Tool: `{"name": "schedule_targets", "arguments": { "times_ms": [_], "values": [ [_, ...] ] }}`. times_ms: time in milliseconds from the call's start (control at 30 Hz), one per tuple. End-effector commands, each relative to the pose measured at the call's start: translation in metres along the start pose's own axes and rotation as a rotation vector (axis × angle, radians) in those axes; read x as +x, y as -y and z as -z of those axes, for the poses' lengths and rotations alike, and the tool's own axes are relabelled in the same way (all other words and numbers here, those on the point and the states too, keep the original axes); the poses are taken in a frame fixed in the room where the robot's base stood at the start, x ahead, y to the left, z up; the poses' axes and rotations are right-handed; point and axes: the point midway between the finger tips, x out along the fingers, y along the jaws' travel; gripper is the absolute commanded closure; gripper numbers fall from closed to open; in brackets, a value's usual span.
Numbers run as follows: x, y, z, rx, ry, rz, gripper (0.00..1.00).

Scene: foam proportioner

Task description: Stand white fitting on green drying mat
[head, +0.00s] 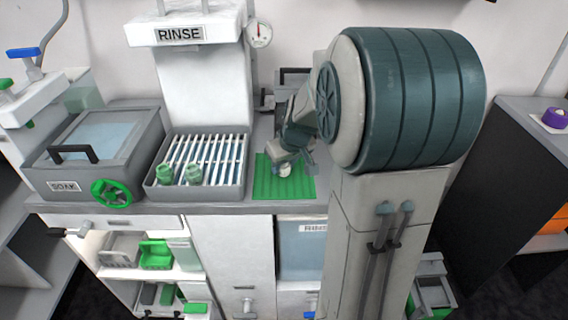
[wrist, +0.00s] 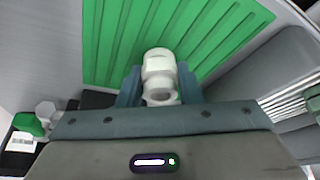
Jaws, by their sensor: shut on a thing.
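The white fitting (wrist: 160,72) is between the two fingers of my gripper (wrist: 158,88) in the wrist view, and the gripper is shut on it. In the head view the fitting (head: 285,170) shows as a small pale shape under my gripper (head: 290,163). The green drying mat (head: 266,185) lies on the counter right of the rinse rack. Its ribbed surface (wrist: 115,40) is behind the fitting in the wrist view. The fitting is over the mat; I cannot tell whether it touches it.
The rinse rack (head: 237,177) with two green fittings (head: 194,174) stands left of the mat. Further left is the soak tank (head: 65,183) with a green handwheel (head: 112,193). A gauge (head: 259,35) hangs behind. My arm hides the counter's right part.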

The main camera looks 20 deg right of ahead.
Motion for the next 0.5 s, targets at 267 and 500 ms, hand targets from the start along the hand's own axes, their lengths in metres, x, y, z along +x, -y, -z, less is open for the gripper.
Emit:
{"name": "schedule_targets", "arguments": {
  "times_ms": [267, 500],
  "values": [
    [0.0022, -0.0002, -0.0009, 0.0, -0.001, 0.0, 1.0],
    [0.0021, -0.0003, -0.001, 0.0, 0.0, 0.0, 0.46]
  ]
}}
